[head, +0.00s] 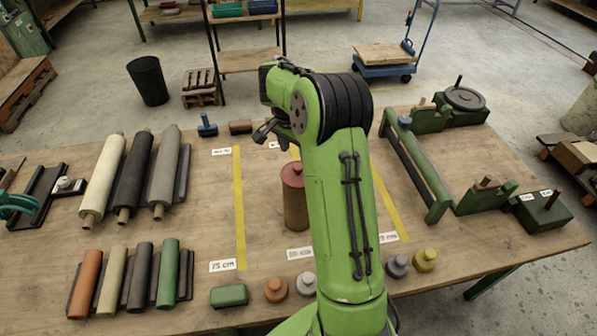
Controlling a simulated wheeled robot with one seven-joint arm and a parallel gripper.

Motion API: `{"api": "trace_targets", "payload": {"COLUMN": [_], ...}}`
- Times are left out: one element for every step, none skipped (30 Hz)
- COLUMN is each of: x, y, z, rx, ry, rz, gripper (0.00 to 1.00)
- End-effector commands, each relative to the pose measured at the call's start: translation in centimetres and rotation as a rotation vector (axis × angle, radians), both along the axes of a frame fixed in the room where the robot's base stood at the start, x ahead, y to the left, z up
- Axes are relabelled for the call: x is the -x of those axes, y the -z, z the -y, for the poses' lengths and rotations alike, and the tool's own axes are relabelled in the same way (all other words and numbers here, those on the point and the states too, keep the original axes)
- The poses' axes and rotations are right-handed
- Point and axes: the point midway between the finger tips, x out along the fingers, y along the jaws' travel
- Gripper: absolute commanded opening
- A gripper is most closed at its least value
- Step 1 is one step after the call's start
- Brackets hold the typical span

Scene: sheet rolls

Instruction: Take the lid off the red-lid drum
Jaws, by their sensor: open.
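The red-lid drum (295,212) stands upright on the wooden table, partly beside my green arm in the head view. It is brownish red, and its red lid (291,175) with a small knob sits on top. My gripper (262,132) is at the end of my raised arm, above and beyond the drum in the picture, a little to its left. Its dark fingers are small here and look empty. It is apart from the lid. My arm hides part of the table just right of the drum.
Several long rolls (127,180) lie at left, with shorter rolls (110,279) in front. A green block (229,295) and several small knobbed weights (276,289) line the front edge. A green roller frame (420,165) stands at right. Yellow strips (240,205) mark bare table near the drum.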

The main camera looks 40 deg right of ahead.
Motion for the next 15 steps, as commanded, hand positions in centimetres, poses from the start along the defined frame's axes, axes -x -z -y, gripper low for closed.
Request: {"api": "trace_targets", "payload": {"x": [0.0, 0.0, 0.0, 0.1, 0.2, 0.3, 0.4, 0.4, 0.3, 0.3, 0.3, 0.2, 0.2, 0.2, 0.2], "y": [0.4, 0.7, 1.1, 1.6, 2.1, 2.9, 3.5, 4.0, 4.7, 5.1, 5.4, 5.6, 5.7, 5.8, 5.8], "z": [0.1, 0.1, 0.2, 0.2, 0.3, 0.5, 0.5, 0.6, 0.7, 0.8, 0.8, 0.9, 0.9, 0.9, 0.9], "rx": [0.000, 0.000, -0.001, -0.002, -0.002, -0.002, -0.003, -0.002, -0.002, -0.001, -0.001, 0.000, 0.000, 0.001, 0.001], "ry": [0.000, 0.000, 0.000, -0.001, 0.000, 0.000, -0.001, -0.001, -0.001, -0.001, -0.001, -0.001, -0.001, -0.001, -0.001], "rz": [0.001, 0.001, 0.000, -0.002, -0.001, -0.003, -0.003, -0.002, -0.002, 0.000, 0.000, 0.001, 0.002, 0.002, 0.003], "gripper": [0.63, 0.63, 0.63, 0.63, 0.63, 0.63, 0.63, 0.63, 0.63, 0.63, 0.63, 0.63, 0.63, 0.63, 0.63]}}
